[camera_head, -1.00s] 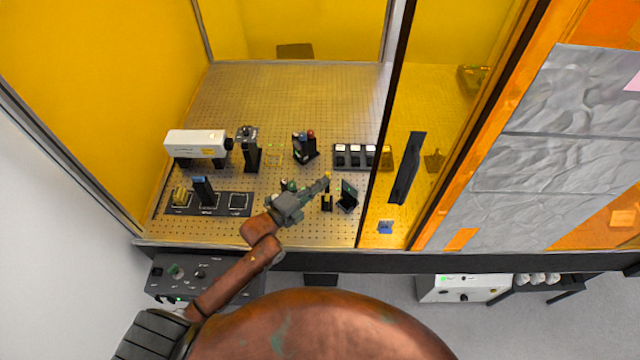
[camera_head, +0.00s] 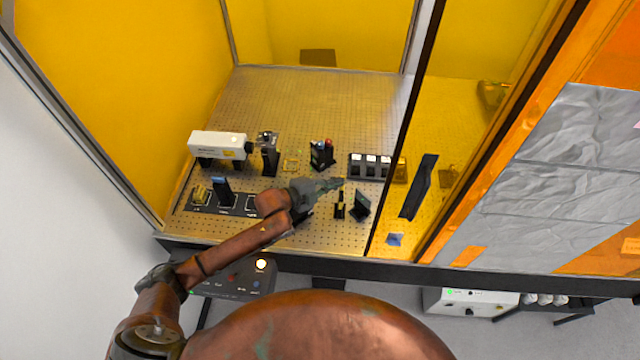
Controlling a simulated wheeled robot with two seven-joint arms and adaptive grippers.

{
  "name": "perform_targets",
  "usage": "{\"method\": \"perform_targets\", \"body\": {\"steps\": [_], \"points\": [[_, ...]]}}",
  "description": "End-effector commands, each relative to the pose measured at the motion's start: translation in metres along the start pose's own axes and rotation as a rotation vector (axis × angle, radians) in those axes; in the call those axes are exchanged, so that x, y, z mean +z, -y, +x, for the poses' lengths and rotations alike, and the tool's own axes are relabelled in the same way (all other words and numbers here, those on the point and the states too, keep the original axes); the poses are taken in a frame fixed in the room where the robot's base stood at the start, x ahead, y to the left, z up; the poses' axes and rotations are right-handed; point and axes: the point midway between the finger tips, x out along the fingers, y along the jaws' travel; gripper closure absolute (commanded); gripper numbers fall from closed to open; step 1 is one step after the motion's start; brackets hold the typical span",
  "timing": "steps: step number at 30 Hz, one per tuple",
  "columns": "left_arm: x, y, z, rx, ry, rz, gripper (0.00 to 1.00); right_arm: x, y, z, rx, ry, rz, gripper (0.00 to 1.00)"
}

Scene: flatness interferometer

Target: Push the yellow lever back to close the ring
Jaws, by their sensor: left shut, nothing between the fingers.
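My left gripper (camera_head: 330,185) is shut and empty, and reaches in from the left over the perforated metal table. Its tip is just above and behind a small black mount (camera_head: 340,210) in the picture. Yellow shows at the mount's upper part, but I cannot make out the yellow lever or the ring clearly, as the gripper covers the area. I cannot tell whether the fingers touch the lever. My right gripper is out of view.
A dark plate on a stand (camera_head: 360,205) is close to the right of the mount. A black holder with several white-topped slots (camera_head: 370,165) lies behind. A white box (camera_head: 218,145) stands left. A dark-framed yellow panel edge (camera_head: 405,130) bounds the right side.

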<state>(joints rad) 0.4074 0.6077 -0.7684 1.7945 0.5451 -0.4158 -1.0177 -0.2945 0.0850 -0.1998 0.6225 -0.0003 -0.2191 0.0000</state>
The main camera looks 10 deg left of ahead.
Motion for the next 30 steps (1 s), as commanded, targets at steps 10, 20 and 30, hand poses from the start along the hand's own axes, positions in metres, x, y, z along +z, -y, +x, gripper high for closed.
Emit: {"method": "perform_targets", "body": {"steps": [10, 20, 30], "points": [[0.003, 0.003, 0.017, 0.069, -0.013, -0.059, 1.00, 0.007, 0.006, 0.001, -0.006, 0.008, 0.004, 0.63], [0.007, 0.006, 0.018, 0.065, -0.011, -0.060, 1.00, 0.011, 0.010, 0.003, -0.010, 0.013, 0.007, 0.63], [0.007, 0.006, 0.018, 0.065, -0.011, -0.059, 1.00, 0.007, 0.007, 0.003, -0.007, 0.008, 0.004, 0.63]]}}
